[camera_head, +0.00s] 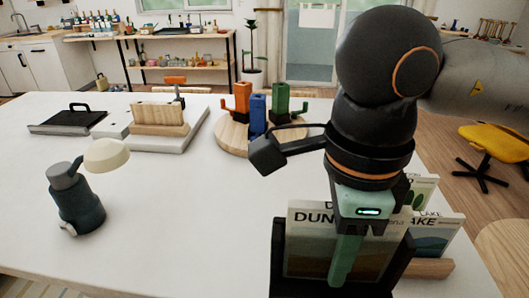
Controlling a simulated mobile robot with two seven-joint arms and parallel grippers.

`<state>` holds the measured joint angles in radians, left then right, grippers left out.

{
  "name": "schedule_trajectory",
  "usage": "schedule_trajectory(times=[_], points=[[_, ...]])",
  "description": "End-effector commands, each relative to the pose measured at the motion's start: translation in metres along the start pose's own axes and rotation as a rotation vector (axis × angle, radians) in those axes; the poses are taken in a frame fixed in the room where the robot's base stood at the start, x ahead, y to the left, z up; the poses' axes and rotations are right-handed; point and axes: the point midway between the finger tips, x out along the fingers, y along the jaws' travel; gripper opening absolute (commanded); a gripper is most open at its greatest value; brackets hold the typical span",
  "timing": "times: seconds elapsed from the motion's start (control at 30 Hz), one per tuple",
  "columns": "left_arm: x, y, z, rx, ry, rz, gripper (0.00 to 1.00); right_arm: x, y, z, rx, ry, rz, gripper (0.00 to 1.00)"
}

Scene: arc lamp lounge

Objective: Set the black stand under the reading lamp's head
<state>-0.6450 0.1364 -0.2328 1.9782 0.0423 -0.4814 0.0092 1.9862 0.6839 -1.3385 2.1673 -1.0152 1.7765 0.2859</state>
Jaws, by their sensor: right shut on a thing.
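The reading lamp (78,205) stands at the left of the white table, with a dark base and a cream head (107,156) tilted out to the right. The black stand (277,262) is at the bottom centre of the view and holds a card with printed lettering (305,240). My right gripper (345,262) is over the stand, pointing down, and is shut on it. One teal finger shows in front of the card; the exact grip is partly hidden. The stand is well to the right of the lamp head. My left gripper is not in view.
A wooden holder (432,268) with cards stands close behind and to the right. A round board (232,138) with orange, blue and green items lies at the back. A wooden block (160,117) and a black tray (70,118) sit back left. The table between lamp and stand is clear.

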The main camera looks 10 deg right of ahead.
Motion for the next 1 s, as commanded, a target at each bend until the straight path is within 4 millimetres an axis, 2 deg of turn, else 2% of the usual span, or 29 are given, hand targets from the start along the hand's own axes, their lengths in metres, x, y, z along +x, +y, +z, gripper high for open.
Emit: schedule_trajectory(times=[0.13, 0.27, 0.67, 1.0], points=[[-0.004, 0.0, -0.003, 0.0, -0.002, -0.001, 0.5, -0.001, -0.006, 0.001, -0.066, -0.001, 0.002, 0.0], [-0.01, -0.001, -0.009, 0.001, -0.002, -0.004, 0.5, 0.001, -0.017, 0.003, -0.21, -0.001, 0.004, 0.0], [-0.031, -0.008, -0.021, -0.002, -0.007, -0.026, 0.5, 0.024, -0.061, -0.001, -0.797, -0.002, 0.005, 0.0], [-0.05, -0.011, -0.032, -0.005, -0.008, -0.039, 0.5, 0.051, -0.09, -0.015, -1.288, -0.002, 0.004, 0.0]])
